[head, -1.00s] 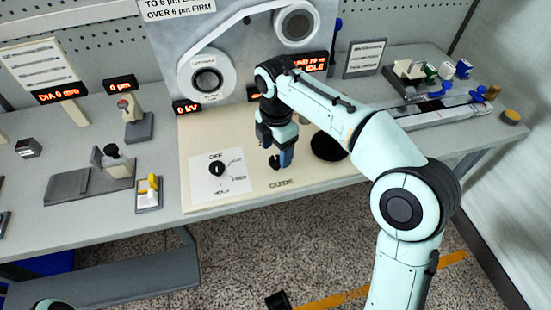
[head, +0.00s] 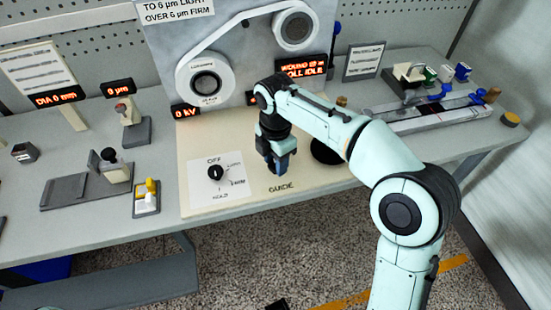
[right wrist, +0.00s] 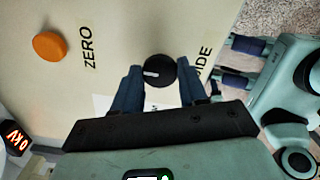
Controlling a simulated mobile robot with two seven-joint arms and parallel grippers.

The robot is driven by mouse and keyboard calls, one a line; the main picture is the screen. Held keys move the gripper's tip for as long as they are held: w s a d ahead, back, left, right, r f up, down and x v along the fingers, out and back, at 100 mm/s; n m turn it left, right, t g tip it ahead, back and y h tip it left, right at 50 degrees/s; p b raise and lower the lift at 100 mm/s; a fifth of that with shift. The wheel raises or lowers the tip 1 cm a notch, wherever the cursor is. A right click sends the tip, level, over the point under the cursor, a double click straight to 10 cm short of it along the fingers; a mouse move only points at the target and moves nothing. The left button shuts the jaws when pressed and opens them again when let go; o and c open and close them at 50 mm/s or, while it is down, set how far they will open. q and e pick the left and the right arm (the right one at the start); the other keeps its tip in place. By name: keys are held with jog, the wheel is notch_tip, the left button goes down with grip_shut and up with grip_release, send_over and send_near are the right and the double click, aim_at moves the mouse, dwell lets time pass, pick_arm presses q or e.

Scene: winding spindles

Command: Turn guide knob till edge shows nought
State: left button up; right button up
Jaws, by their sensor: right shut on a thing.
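The guide knob (right wrist: 158,70) is round and black with a short white mark, and in the right wrist view it sits between my right gripper's fingers (right wrist: 155,88). The fingers are shut on it from both sides. In the head view my right gripper (head: 280,165) points down at the cream panel (head: 310,185), just behind the GUIDE lettering (head: 280,188), and hides the knob. ZERO lettering (right wrist: 88,48) is on the panel in the right wrist view. No edge reading is legible; a lit display (head: 251,98) is mostly hidden by my arm. My left gripper is not in view.
A black selector knob (head: 215,173) on a white plate is left of my gripper. A dark disc (head: 326,151) lies close on the right. An orange button (right wrist: 50,46) is near ZERO. Displays read 0 kV (head: 185,112) and 0 µm (head: 117,88).

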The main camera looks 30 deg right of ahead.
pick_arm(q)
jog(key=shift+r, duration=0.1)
pick_arm(e)
jog(key=m+p, duration=0.3)
jog(key=shift+r, duration=0.2)
jog(key=m+p, duration=0.2)
jog(key=m, duration=0.2)
jog(key=shift+m+p, duration=0.3)
jog(key=shift+m, duration=0.1)
jog(key=m+p, duration=0.2)
jog(key=m, duration=0.3)
jog(key=m+p, duration=0.1)
jog(key=m, duration=0.3)
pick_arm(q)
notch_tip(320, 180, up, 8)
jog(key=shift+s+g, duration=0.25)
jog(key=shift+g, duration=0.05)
pick_arm(e)
jog(key=shift+w+m, duration=0.1)
jog(key=shift+m, duration=1.3)
pick_arm(q)
jog(key=shift+p, duration=0.3)
pick_arm(e)
jog(key=o, duration=1)
jog(key=shift+f, duration=0.1)
